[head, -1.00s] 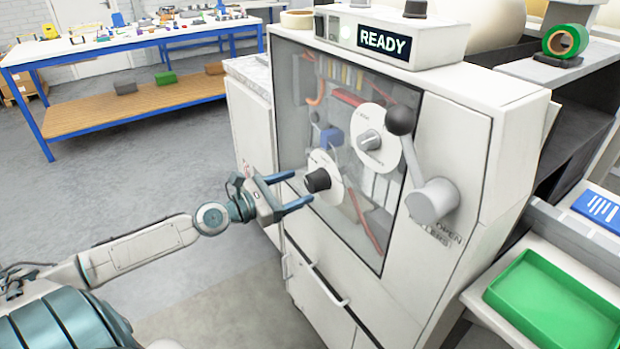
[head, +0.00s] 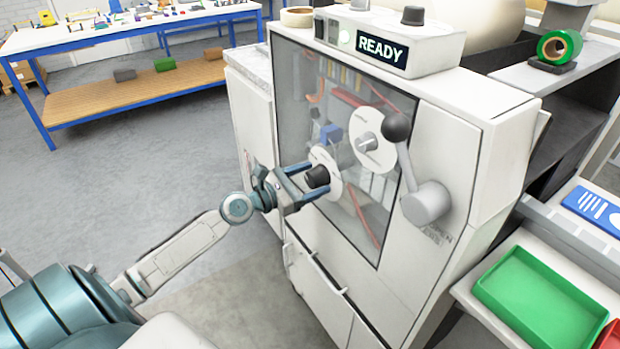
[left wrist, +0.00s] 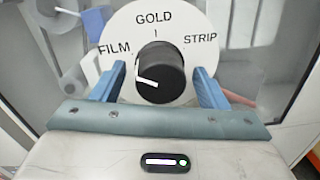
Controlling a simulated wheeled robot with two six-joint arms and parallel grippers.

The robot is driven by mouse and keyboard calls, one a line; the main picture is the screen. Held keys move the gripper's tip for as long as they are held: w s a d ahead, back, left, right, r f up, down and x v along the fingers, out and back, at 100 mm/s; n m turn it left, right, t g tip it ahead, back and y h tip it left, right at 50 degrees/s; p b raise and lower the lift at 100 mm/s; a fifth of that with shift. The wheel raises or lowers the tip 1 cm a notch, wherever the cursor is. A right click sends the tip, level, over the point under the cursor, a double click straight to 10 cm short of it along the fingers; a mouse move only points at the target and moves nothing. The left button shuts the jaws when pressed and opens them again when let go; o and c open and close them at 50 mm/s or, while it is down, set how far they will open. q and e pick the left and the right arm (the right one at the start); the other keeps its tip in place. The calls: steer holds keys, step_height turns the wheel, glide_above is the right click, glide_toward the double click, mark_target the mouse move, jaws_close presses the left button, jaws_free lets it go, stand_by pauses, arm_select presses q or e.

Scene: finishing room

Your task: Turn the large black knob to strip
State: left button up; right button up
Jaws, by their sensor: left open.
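The large black knob (head: 317,176) sits on a white round dial (head: 331,163) on the machine's clear front panel. In the left wrist view the knob (left wrist: 160,72) is at the centre of the dial (left wrist: 190,28), marked FILM, GOLD and STRIP. A white mark shows on the knob's left side, the FILM side. My left gripper (head: 308,181) is open, its blue fingers on either side of the knob. In the left wrist view, gaps show between the knob and both fingers (left wrist: 162,84). My right gripper is not in view.
A second white dial with a grey knob (head: 366,143) is above and right. A ball-ended lever (head: 398,128) stands right of it. A sign (head: 382,49) on top reads READY. A green tray (head: 538,298) is at the right.

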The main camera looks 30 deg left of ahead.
arm_select(q)
steer(key=shift+c, duration=0.5)
steer(key=c, duration=0.9)
